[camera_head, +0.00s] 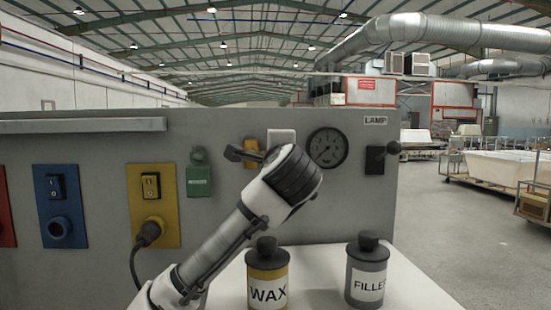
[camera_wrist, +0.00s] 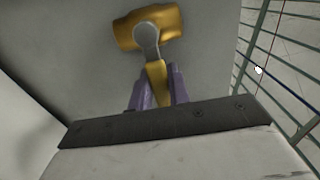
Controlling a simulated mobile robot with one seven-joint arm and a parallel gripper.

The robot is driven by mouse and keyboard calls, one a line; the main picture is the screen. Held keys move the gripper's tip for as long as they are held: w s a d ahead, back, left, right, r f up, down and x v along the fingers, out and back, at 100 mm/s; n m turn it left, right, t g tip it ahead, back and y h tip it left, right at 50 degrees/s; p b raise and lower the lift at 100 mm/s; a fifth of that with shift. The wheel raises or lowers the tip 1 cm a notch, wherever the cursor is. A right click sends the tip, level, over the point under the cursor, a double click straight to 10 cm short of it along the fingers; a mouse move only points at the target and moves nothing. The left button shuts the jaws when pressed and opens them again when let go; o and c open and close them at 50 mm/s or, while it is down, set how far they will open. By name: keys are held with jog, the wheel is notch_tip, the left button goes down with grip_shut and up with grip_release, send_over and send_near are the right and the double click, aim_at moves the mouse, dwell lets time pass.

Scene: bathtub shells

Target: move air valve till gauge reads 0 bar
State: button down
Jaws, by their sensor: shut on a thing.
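The yellow air valve (camera_head: 251,147) sits on the grey panel, left of the gauge and partly hidden by my arm. The wrist view shows its yellow body (camera_wrist: 150,30), a grey round pivot (camera_wrist: 146,38) and a yellow lever (camera_wrist: 156,73) pointing toward me. My gripper (camera_wrist: 157,88) is shut on the lever, one purple-grey finger on each side. In the head view my gripper (camera_head: 240,153) reaches the valve. The round dark-rimmed pressure gauge (camera_head: 327,147) is right of my wrist. Its needle is too small to read surely.
WAX (camera_head: 267,277) and FILLER (camera_head: 366,273) bottles stand on a white surface (camera_head: 323,291) below my arm. A green box (camera_head: 199,175) and a yellow socket plate (camera_head: 152,205) with a plugged cable are left. A LAMP switch (camera_head: 375,160) is right of the gauge.

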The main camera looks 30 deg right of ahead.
jog(key=c, duration=1.3)
grip_release()
jog(key=b+v, duration=0.5)
jog(key=v, duration=0.9)
jog(key=shift+w, duration=0.1)
